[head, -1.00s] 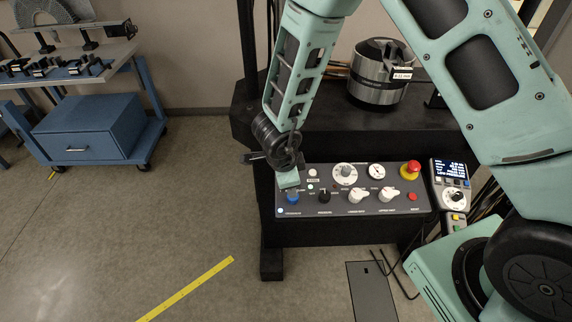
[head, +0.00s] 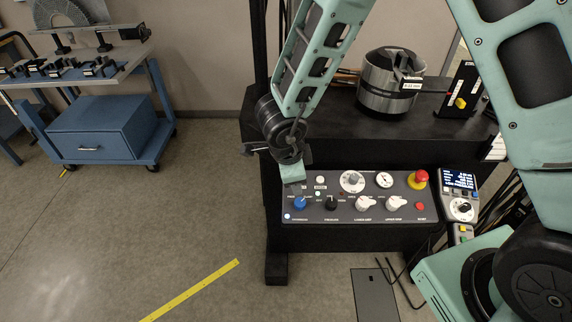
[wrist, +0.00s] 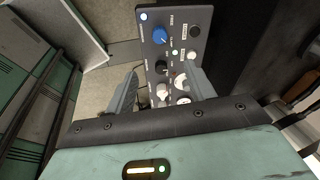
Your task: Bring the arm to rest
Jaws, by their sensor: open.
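My gripper (head: 292,181) is at the end of my green arm in the head view, above the left part of the control panel. In the wrist view its two grey fingers (wrist: 158,92) stand apart with nothing between them, and the panel shows beyond them. The fingertips are mostly hidden in the head view. The control panel (head: 345,213) has a blue knob (head: 300,203), white knobs, dials and a red emergency button (head: 418,179). The blue knob also shows in the wrist view (wrist: 159,37).
A metal cylinder (head: 390,84) stands on the black machine table (head: 335,130) behind the panel. A handheld display unit (head: 459,181) is right of the panel. A blue cart (head: 100,130) stands at the left. The floor with a yellow line (head: 190,290) is open.

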